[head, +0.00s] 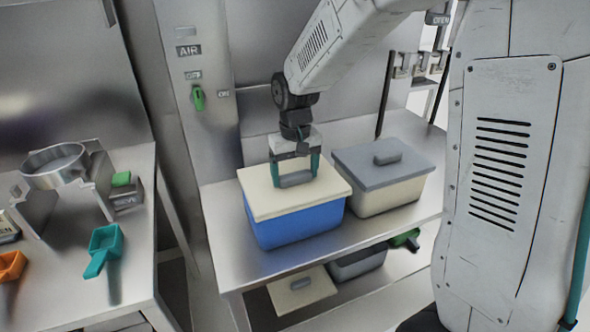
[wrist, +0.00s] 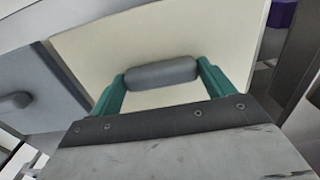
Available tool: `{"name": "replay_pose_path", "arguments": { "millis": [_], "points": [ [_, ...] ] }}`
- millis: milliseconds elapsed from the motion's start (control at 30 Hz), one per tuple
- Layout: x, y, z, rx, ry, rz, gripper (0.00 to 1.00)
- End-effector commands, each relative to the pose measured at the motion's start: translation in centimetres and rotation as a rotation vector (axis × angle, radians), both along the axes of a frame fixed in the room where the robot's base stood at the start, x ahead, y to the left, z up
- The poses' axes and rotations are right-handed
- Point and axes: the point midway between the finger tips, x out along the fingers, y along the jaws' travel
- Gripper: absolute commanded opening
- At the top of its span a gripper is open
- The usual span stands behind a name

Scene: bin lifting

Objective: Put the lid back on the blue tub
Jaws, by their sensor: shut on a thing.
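The blue tub (head: 300,226) stands on the metal table in the head view. The cream lid (head: 258,198) with a grey handle (head: 296,180) lies over the tub's top and looks level; I cannot tell whether it is fully seated. My gripper (head: 295,172) is above the lid, its teal fingers shut on the grey handle. In the wrist view the handle (wrist: 162,73) sits between the two fingertips of my gripper (wrist: 160,78), with the cream lid (wrist: 150,38) behind it. The tub's inside is hidden by the lid.
A cream tub (head: 392,197) with a grey lid (head: 380,158) stands close at the right. A lower shelf holds another cream lid (head: 300,290) and a dark bin (head: 358,264). A left bench carries a teal scoop (head: 104,245). The table's front strip is clear.

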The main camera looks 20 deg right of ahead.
Motion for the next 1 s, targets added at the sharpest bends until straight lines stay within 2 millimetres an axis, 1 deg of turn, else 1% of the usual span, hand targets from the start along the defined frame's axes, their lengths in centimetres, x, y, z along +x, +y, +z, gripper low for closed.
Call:
{"name": "replay_pose_path", "arguments": {
  "millis": [433,733,1000],
  "points": [
    [0.01,0.0,-0.04,0.0,0.0,0.0,0.55],
    [0.0,0.0,-0.56,0.0,0.001,0.0,0.55],
    [0.01,0.0,-0.59,0.0,0.0,0.0,0.55]
  ]
}}
